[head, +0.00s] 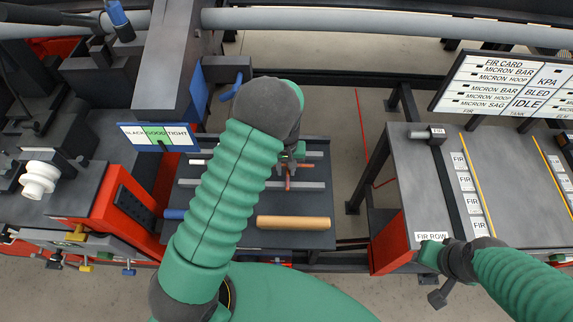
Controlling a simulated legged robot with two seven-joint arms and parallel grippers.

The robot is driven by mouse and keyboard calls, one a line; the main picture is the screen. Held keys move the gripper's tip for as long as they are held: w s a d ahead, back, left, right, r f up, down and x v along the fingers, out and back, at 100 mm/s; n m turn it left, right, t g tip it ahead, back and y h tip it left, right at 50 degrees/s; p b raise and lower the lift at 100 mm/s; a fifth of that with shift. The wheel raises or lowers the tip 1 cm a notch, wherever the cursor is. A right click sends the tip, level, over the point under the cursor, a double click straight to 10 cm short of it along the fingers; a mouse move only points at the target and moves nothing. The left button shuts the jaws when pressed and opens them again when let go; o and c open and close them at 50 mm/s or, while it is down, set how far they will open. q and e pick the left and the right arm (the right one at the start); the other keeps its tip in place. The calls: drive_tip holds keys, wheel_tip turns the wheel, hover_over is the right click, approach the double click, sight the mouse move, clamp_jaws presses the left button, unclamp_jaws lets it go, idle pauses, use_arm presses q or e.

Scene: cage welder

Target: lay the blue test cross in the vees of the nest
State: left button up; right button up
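My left gripper (289,170) points down over a dark bench (315,205), just beyond the bend of my green arm. It is small and partly hidden, and its fingers are hard to make out. A thin reddish rod (287,184) shows at its fingertips; I cannot tell whether it is held. A blue rod end (174,214) lies on the bench left of my arm; the arm hides what is beside it, so I cannot tell if it is the test cross. No vees of the nest can be made out. My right gripper (432,256) is beside the FIR ROW label, its fingers unclear.
A tan wooden cylinder (294,223) lies on the bench's near side. Pale grey bars (300,186) cross the bench. A SLACK/GOOD/TIGHT gauge (158,136) stands left. A grey table (412,165) with FIR labels is right, below a status board (508,84). Floor shows between them.

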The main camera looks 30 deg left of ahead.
use_arm(q)
drive_tip(key=shift+d+r, duration=0.1)
drive_tip(key=shift+d, duration=0.1)
drive_tip(key=c, duration=0.5)
drive_tip(key=shift+d, duration=0.4)
drive_tip(key=shift+a, duration=0.4)
drive_tip(key=shift+d, duration=0.3)
drive_tip(key=shift+a, duration=0.2)
